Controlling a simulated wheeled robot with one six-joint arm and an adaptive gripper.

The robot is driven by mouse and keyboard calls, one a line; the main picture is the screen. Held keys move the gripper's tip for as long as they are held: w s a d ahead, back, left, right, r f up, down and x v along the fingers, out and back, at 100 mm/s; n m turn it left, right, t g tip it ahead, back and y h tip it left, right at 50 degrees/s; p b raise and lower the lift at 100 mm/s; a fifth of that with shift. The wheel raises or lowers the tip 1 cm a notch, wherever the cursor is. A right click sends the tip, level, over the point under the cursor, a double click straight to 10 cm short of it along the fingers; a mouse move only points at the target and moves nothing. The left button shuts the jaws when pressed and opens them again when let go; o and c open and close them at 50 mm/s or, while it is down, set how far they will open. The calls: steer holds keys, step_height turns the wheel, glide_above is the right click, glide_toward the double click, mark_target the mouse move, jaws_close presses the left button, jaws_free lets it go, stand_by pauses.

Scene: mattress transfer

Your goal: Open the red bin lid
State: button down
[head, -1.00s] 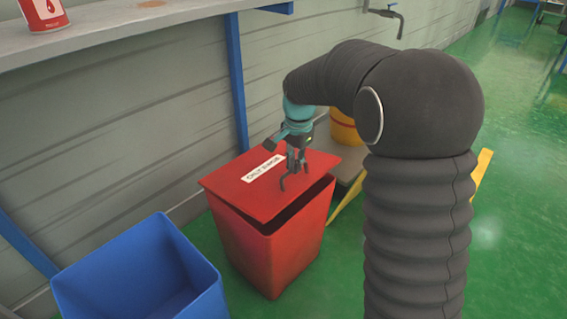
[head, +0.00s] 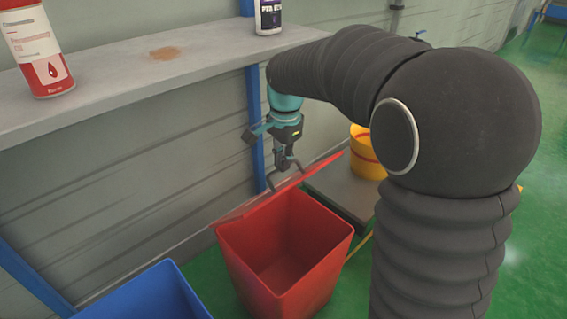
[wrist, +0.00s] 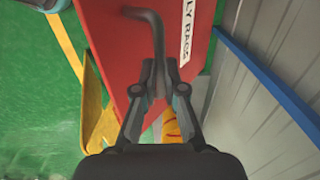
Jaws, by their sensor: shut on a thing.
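The red bin (head: 330,240) stands on the green floor in the head view, its opening uncovered and its inside visible. Its red lid (head: 318,167) is tilted up steeply at the wall side and shows nearly edge-on. My gripper (head: 284,174) is at the lid's raised part, above the bin's far side. In the wrist view, my gripper (wrist: 160,82) is shut on the dark bent handle (wrist: 150,22) of the lid (wrist: 112,40). A white label (wrist: 187,32) reading "LY RAGS" lies beside the handle.
A blue bin (head: 150,295) stands at the lower left. A grey shelf (head: 110,90) along the wall carries a red-and-white can (head: 35,55) and a dark bottle (head: 268,16). A yellow bucket (head: 366,152) stands behind the red bin, to the right.

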steer(key=shift+w+a+f, duration=0.1)
steer(key=shift+a+f, duration=0.3)
steer(key=shift+f, duration=0.2)
steer(key=c, duration=1.6)
jaws_free()
steer(key=o, duration=0.4)
steer(key=shift+w+a+f, duration=0.1)
steer(key=shift+w+f, duration=0.1)
steer(key=shift+f, duration=0.1)
steer(key=shift+w+a+f, duration=0.1)
steer(key=shift+w, duration=0.15)
steer(key=shift+s+d+r, duration=0.15)
steer(key=shift+d+r, duration=0.1)
steer(key=shift+r, duration=0.25)
step_height(320, 180, up, 12)
steer(key=shift+s+d+f, duration=0.2)
steer(key=shift+s+f, duration=0.05)
